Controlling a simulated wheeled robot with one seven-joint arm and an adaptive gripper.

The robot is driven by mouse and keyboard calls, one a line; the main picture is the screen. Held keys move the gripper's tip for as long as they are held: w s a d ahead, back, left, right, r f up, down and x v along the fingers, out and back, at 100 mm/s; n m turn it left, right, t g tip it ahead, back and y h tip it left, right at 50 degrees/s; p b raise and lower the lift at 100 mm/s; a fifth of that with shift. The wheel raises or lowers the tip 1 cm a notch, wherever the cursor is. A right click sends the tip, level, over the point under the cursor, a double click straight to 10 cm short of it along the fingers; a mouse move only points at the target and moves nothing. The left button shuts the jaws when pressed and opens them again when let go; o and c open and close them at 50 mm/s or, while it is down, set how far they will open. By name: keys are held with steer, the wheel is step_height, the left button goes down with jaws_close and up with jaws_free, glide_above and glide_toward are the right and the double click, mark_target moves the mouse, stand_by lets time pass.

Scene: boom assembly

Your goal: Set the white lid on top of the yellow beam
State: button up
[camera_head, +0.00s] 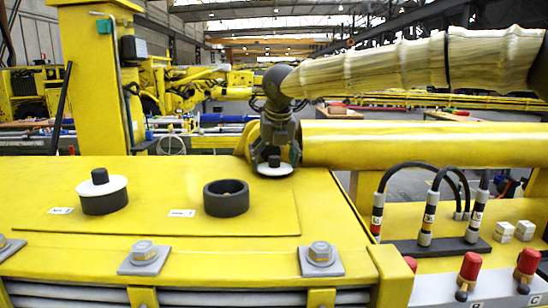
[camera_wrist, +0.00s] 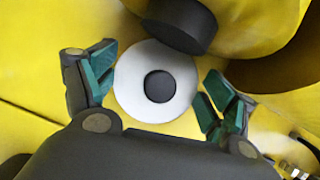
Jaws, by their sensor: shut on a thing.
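My gripper (camera_head: 272,152) points down and is shut on a white lid (camera_head: 274,169), a round disc with a black knob. In the wrist view, the teal pads of my gripper (camera_wrist: 158,92) are at opposite sides of the white lid (camera_wrist: 128,82). The lid is near the back right edge of a flat yellow top (camera_head: 250,233); I cannot tell whether it touches it. A yellow beam (camera_head: 410,143) extends right behind the lid. It is unclear which yellow part in the wrist view is this beam.
A similar white disc with a black knob (camera_head: 103,185) sits on a black cup at left. An open black cup (camera_head: 226,198) stands nearer the middle. Black hoses (camera_head: 430,205) and red-capped fittings (camera_head: 468,270) are at right. Several bolted plates (camera_head: 145,257) line the front edge.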

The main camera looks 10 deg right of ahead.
steer(key=o, duration=1)
steer(key=shift+f, duration=0.1)
steer(key=b+v, duration=0.4)
steer(key=v, duration=0.8)
steer(key=shift+r, duration=0.2)
